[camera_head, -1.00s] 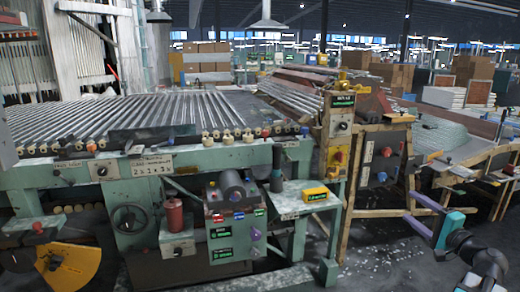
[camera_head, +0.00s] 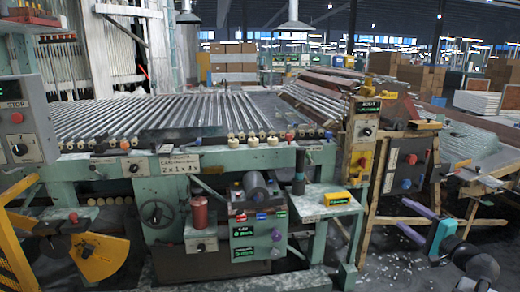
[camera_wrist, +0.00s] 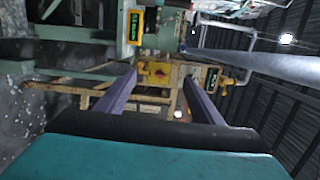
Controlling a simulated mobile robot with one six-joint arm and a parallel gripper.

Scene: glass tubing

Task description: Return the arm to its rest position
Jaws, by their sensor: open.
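My gripper (camera_head: 389,208) is at the right of the head view, in front of the wooden-framed stand at the end of the green machine. Its two purple fingers point left and stand apart, with nothing between them. The teal gripper body (camera_head: 441,236) and dark wrist show behind them. In the wrist view, the open gripper (camera_wrist: 160,76) has both fingers flanking a yellow panel with a red knob (camera_wrist: 156,73) in the background. I cannot tell the exact distance to it.
The green machine (camera_head: 330,160) carries rows of glass tubes (camera_head: 200,113). A side shelf holds a yellow box (camera_head: 338,198). A grey STOP control box (camera_head: 24,125) is at far left. A wooden stand (camera_head: 352,190) is left of my gripper. Pale bits litter the floor (camera_head: 385,262).

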